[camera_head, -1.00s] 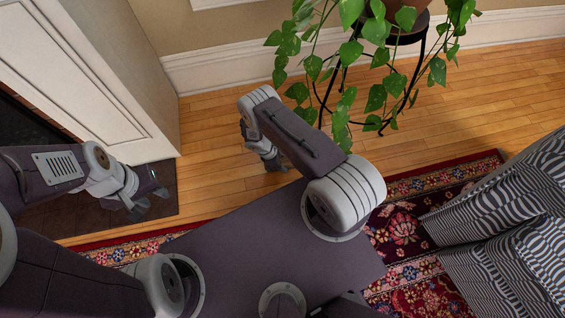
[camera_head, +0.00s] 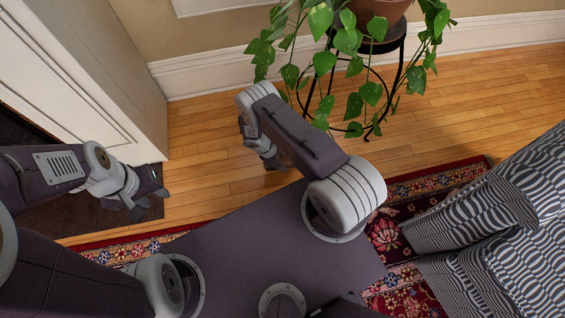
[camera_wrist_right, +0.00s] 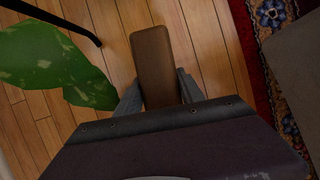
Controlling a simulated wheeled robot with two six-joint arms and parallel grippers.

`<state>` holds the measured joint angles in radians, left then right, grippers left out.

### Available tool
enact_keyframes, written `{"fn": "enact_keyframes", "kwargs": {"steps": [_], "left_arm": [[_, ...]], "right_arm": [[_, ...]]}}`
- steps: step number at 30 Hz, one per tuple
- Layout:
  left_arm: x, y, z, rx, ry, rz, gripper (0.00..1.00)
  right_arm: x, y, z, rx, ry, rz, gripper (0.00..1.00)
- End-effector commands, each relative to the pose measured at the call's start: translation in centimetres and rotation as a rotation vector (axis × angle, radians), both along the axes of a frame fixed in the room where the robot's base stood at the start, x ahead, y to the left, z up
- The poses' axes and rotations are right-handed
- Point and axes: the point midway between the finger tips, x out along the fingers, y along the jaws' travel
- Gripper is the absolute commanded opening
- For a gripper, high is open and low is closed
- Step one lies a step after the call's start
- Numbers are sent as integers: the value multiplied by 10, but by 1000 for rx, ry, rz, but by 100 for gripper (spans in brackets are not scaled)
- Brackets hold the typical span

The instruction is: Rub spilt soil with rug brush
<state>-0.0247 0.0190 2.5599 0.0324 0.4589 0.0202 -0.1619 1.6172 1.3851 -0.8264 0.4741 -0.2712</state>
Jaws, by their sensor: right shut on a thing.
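The rug brush (camera_wrist_right: 155,62) shows in the right wrist view as a brown, rounded oblong block. My right gripper (camera_wrist_right: 158,88) is shut on it, with a grey finger on each side. In the head view my right gripper (camera_head: 273,160) is above the wood floor, mostly behind its own arm, and the brush cannot be made out there. My left gripper (camera_head: 146,201) is at the left over the dark hearth, its fingers apart and empty. No spilt soil can be made out in either view.
A leafy plant (camera_head: 347,40) on a black metal stand (camera_head: 400,62) stands near the right arm; a leaf (camera_wrist_right: 55,65) hangs close to the right wrist. A patterned red rug (camera_head: 398,290) and striped upholstery (camera_head: 490,225) are at right. Bare wood floor (camera_head: 205,140) lies between.

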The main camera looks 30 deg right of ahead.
Motion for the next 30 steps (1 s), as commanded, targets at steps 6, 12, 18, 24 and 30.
{"fn": "enact_keyframes", "kwargs": {"steps": [6, 12, 18, 24, 30], "left_arm": [[0, 0, 20, 0, 0, 0, 36], [0, 0, 34, 0, 0, 0, 36], [0, 0, 42, 0, 0, 0, 36], [0, 0, 41, 0, 0, 0, 36], [0, 0, 41, 0, 0, 0, 36]], "right_arm": [[1, 2, 24, -1, 0, -2, 7], [2, 4, 42, -1, 0, -5, 7], [2, 5, 52, 0, 0, -6, 7], [2, 6, 51, 0, 0, -6, 7], [-2, 0, 54, -1, 1, -34, 7]]}}
